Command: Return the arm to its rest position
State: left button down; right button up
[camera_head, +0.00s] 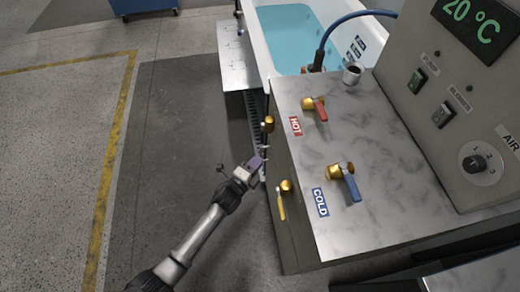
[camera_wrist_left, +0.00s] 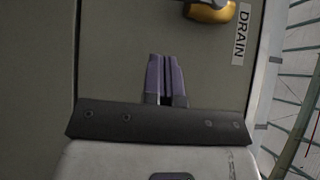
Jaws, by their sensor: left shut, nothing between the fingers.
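My left arm comes in from the bottom left in the head view. Its gripper (camera_head: 257,163) is beside the side panel of the marble-topped counter (camera_head: 345,210), near its far left edge. In the left wrist view the purple fingers (camera_wrist_left: 165,78) are together with nothing between them. They point toward the grey panel (camera_wrist_left: 120,50). A gold valve (camera_wrist_left: 210,10) with a DRAIN label (camera_wrist_left: 242,35) sits beyond the fingertips, apart from them. My right gripper is not in view.
A red HOT lever (camera_head: 320,110) and a blue COLD lever (camera_head: 351,187) stand on the counter. A yellow lever (camera_head: 281,206) hangs on its side. The control panel (camera_head: 465,110) rises at right. A tub (camera_head: 262,60) with blue water is behind. Floor at left is clear.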

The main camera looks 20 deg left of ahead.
pick_arm(q)
jog(key=p+v, duration=0.1)
jog(key=v, duration=0.5)
jog(key=shift+s+a+r, duration=0.15)
jog(key=shift+a+r, duration=0.15)
jog(key=shift+a, duration=0.05)
